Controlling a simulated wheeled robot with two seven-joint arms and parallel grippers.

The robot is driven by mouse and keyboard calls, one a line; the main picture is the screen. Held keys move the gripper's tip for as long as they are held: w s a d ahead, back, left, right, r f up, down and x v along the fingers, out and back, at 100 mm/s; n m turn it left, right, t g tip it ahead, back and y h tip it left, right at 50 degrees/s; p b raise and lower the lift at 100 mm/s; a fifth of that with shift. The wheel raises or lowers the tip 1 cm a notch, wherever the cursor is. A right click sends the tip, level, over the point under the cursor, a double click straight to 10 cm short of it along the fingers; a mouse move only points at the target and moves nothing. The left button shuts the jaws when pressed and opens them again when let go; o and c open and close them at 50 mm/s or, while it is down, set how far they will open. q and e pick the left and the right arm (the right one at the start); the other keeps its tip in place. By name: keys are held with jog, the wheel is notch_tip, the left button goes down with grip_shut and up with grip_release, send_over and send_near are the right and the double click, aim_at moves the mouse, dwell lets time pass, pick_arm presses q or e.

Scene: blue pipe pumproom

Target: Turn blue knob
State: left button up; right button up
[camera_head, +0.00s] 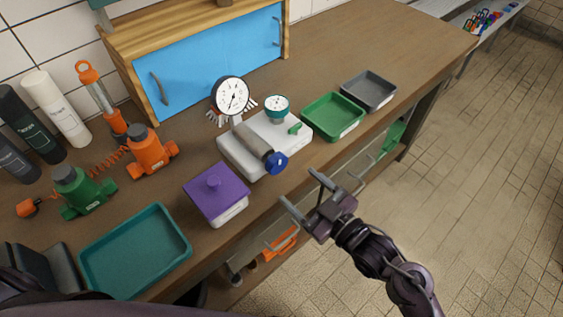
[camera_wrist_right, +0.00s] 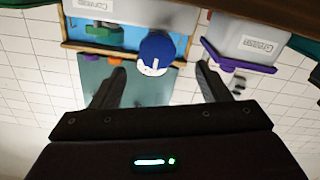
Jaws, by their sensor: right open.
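The blue knob (camera_head: 276,162) is on the front end of a grey cylinder on the white pump unit (camera_head: 236,155). My right gripper (camera_head: 306,191) is open and empty, in front of the table edge and to the lower right of the knob in the head view. In the right wrist view the blue knob (camera_wrist_right: 156,52) appears ahead, close to the line between the two dark fingers (camera_wrist_right: 160,75), with a visible gap. A white mark shows on its face. My left gripper is not clearly visible.
A purple-lidded box (camera_head: 216,194) stands left of the knob, and a green tray (camera_head: 333,116) and grey tray (camera_head: 368,90) stand right. A round gauge (camera_head: 231,95) and a small teal gauge (camera_head: 277,105) rise behind. A teal tray (camera_head: 135,250) lies front left. The floor at right is clear.

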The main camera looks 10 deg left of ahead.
aim_at(280, 166)
jog(key=x, duration=0.2)
jog(key=p+x, duration=0.1)
jog(key=shift+w+r, duration=0.3)
jog(key=shift+w, duration=0.15)
jog(key=x, duration=0.3)
jog(key=shift+a+f, duration=0.15)
jog(key=shift+a, duration=0.1)
jog(key=shift+w+a+p, duration=0.1)
jog(key=shift+a+p, duration=0.15)
jog(key=shift+p, duration=0.05)
pick_arm(q)
jog(key=shift+w+d+r, duration=0.55)
jog(key=shift+d+r, duration=0.05)
jog(key=shift+r, duration=0.25)
